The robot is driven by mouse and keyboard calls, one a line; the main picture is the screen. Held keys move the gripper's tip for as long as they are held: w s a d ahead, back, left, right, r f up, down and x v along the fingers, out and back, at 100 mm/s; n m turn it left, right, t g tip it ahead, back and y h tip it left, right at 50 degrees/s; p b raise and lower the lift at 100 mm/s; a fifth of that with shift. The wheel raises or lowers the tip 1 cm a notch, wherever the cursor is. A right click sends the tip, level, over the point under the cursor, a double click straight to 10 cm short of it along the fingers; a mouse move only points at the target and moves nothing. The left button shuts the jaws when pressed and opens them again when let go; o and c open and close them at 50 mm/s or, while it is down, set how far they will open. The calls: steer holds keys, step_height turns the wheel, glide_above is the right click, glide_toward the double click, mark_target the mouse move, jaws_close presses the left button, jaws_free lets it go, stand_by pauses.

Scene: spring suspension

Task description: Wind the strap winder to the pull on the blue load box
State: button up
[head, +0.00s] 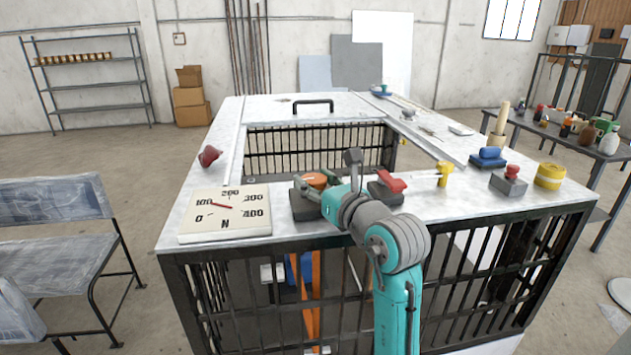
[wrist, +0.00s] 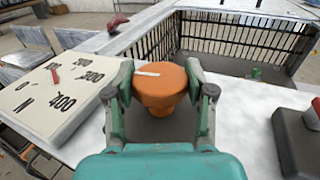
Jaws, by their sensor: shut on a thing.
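The strap winder is an orange round knob (wrist: 160,86) with a white mark on top, on a dark base (head: 306,207) at the table's near edge. My gripper (wrist: 160,78) is shut on the knob, one finger on each side; in the head view my gripper (head: 320,186) partly hides it. A white gauge (head: 225,229), left of the winder, is marked in N from 0 to 400. Its red needle (head: 222,206) points near 100. The blue load box (head: 299,268) is behind the bars under the table, beside orange straps (head: 313,285), partly hidden.
A red-handled lever (head: 391,183) stands right of the winder, with a yellow post (head: 444,174) beyond. A blue block (head: 488,156), a red-buttoned box (head: 509,180) and a yellow roll (head: 549,176) sit at the right. A barred opening (head: 310,150) lies behind the winder.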

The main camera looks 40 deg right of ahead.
mark_target(315, 178)
steer(key=shift+h, duration=0.3)
steer(key=o, duration=1.2)
steer(key=shift+r, duration=4.95)
